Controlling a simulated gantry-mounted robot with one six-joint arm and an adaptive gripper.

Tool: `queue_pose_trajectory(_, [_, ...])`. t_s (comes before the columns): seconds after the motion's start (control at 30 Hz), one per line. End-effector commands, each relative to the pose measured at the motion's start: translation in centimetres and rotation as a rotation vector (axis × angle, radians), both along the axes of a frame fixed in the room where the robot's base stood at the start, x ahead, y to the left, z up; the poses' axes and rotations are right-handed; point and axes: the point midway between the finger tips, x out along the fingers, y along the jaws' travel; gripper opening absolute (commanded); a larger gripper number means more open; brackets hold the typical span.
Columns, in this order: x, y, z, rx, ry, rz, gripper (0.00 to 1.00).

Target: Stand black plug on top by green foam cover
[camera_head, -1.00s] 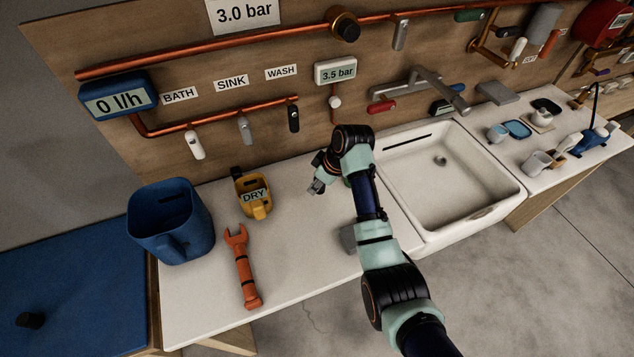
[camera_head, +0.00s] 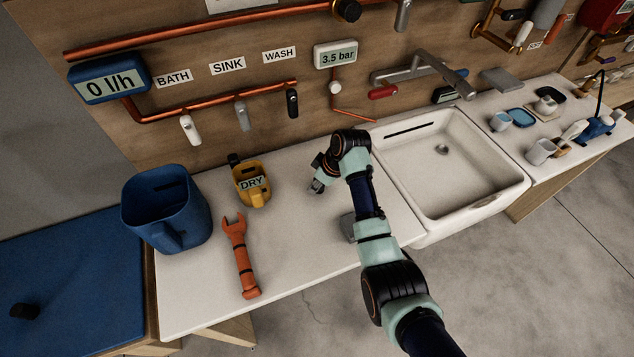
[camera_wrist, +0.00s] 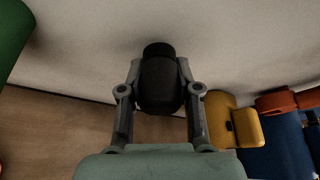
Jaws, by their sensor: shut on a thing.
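My gripper (camera_wrist: 160,95) is shut on a black plug (camera_wrist: 160,75), a dark rounded body with a narrower cap, held between the two fingers in the wrist view. In the head view my gripper (camera_head: 318,187) hangs over the white worktop, left of the sink; the plug cannot be made out there. A green rounded thing (camera_wrist: 12,35) is cut off at the upper left corner of the wrist view, apart from the plug. I cannot tell whether it is the green foam cover, which I cannot make out in the head view.
The sink (camera_head: 455,170) is to the right. A small black object (camera_head: 24,311) sits on the blue surface at left.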

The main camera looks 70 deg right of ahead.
Motion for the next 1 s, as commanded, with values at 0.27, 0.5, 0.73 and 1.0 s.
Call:
queue_pose_trajectory(0.27, [0.01,0.0,-0.4,0.0,0.0,0.0,0.0])
queue_pose_trajectory(0.5, [0.01,0.0,-0.76,0.0,0.0,0.0,0.0])
queue_pose_trajectory(0.73, [0.01,-0.01,-0.97,0.0,0.0,0.0,0.41])
queue_pose_trajectory(1.0, [0.01,0.0,-0.96,0.0,0.0,0.0,0.62])
